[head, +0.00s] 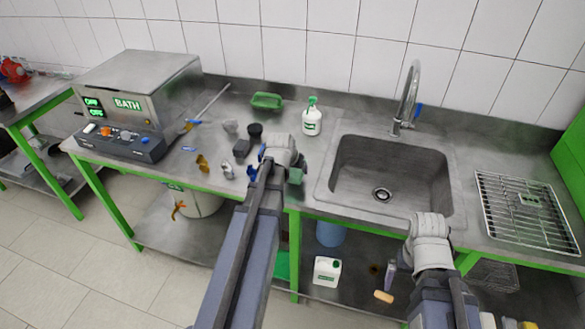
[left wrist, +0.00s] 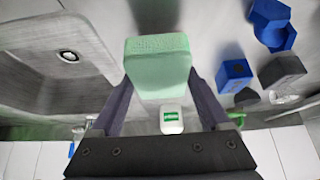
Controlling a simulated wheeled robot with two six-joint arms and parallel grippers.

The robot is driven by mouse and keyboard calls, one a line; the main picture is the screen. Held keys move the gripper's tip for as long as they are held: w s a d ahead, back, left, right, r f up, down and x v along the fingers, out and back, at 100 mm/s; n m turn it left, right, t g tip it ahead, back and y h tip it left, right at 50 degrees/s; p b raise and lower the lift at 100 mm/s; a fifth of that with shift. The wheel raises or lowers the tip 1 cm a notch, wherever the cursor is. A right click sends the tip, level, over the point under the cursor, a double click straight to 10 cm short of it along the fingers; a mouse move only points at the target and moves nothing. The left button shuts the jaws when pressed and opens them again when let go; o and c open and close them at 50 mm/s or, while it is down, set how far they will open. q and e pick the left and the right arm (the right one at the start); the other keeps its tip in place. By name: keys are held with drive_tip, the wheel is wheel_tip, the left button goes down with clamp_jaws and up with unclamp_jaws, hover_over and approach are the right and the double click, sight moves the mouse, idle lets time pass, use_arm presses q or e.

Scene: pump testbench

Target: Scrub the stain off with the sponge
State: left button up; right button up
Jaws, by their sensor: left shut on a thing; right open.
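My left gripper (head: 287,168) is over the front of the steel counter, left of the sink. It is shut on a pale green block-shaped sponge (left wrist: 158,65), held between both fingers in the left wrist view. The sponge also shows at the gripper in the head view (head: 296,176). My right gripper (head: 431,230) is at the counter's front edge, below the sink; it is open, its fingers hard to make out. A small brown patch (head: 375,269) shows on the lower shelf; I cannot tell whether it is the stain. My left arm hides part of the counter.
The sink (head: 345,190) lies right of the left gripper, with a tap (head: 408,95) behind. A spray bottle (head: 312,118) and green tray (head: 266,101) stand at the back. Several small parts lie left of the gripper, near the bath unit (head: 130,85). A wire rack (head: 525,208) lies far right.

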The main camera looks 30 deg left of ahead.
use_arm(q)
drive_tip(key=shift+r+p, duration=1.95)
drive_tip(key=shift+r, duration=0.45)
drive_tip(key=shift+f, duration=0.1)
